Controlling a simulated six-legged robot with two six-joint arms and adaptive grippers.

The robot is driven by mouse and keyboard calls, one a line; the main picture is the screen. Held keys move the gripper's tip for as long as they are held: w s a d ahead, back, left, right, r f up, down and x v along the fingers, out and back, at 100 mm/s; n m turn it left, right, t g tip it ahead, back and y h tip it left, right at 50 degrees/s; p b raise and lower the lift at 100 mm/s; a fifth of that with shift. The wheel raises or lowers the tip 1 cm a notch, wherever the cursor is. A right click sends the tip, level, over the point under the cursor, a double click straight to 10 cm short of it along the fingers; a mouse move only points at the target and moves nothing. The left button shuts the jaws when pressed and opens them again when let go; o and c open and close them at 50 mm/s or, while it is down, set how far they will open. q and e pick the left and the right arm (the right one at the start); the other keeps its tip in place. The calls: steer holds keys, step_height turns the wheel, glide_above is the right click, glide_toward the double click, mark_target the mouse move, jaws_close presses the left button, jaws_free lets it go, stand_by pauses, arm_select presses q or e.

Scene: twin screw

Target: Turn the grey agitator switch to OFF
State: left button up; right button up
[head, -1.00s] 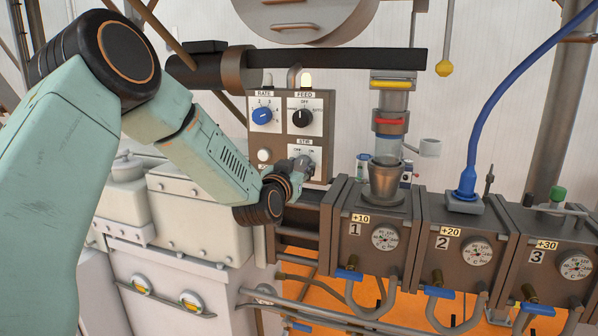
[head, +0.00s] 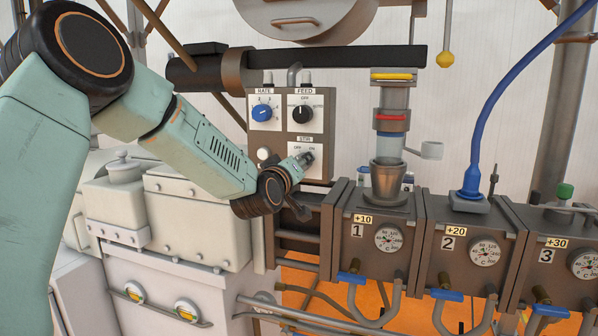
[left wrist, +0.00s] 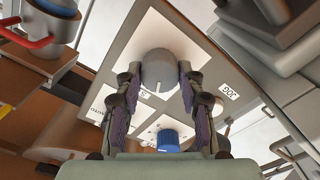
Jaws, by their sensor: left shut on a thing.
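The grey agitator switch (left wrist: 159,70) is a round grey knob with a white pointer line, on a white plate. In the left wrist view my left gripper (left wrist: 160,74) has one finger on each side of it and is shut on it. The pointer line aims down in that view; I cannot tell which label it meets. In the head view my left gripper (head: 305,160) is at the STIR plate (head: 297,149), low on the brown control panel (head: 279,105), and largely hides the knob. My right gripper is not in view.
A blue RATE knob (head: 263,113) and a black FEED knob (head: 301,114) sit above the STIR plate. A white button (head: 264,154) is to its left. A metal cup (head: 388,180) and numbered brown boxes stand to the right.

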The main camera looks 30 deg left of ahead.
arm_select(q)
steer(key=shift+f+n, duration=0.1)
steer(key=shift+n, duration=0.4)
steer(key=o, duration=1.2)
steer(key=shift+s, duration=0.1)
steer(key=v, duration=1.2)
